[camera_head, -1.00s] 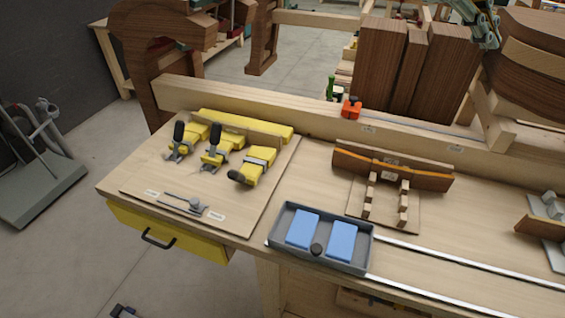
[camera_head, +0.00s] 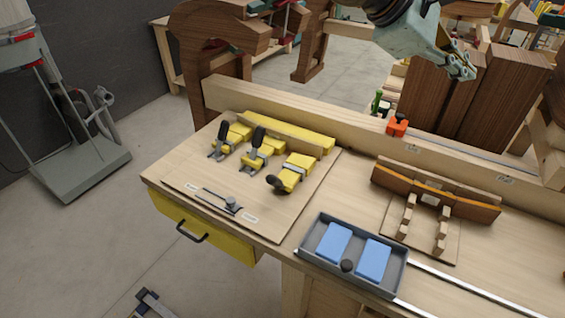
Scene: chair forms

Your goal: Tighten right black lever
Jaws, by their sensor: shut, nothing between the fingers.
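Three yellow toggle clamps sit on a wooden board (camera_head: 225,190) at the left of the bench. The left clamp's black lever (camera_head: 223,131) and the middle clamp's black lever (camera_head: 258,135) stand upright. The right black lever (camera_head: 277,184) lies low, pointing to the front left, on the right yellow clamp (camera_head: 297,172). My gripper (camera_head: 465,70) is at the top right, above and behind the bench beam, well apart from the clamps. It is shut and holds nothing that I can see.
A wooden beam (camera_head: 300,115) runs along the back of the bench, with an orange clamp (camera_head: 397,125) on it. A grey tray (camera_head: 391,273) with blue blocks and a curved wooden form (camera_head: 450,202) are to the right. Dark wooden blocks (camera_head: 505,95) stand behind the beam.

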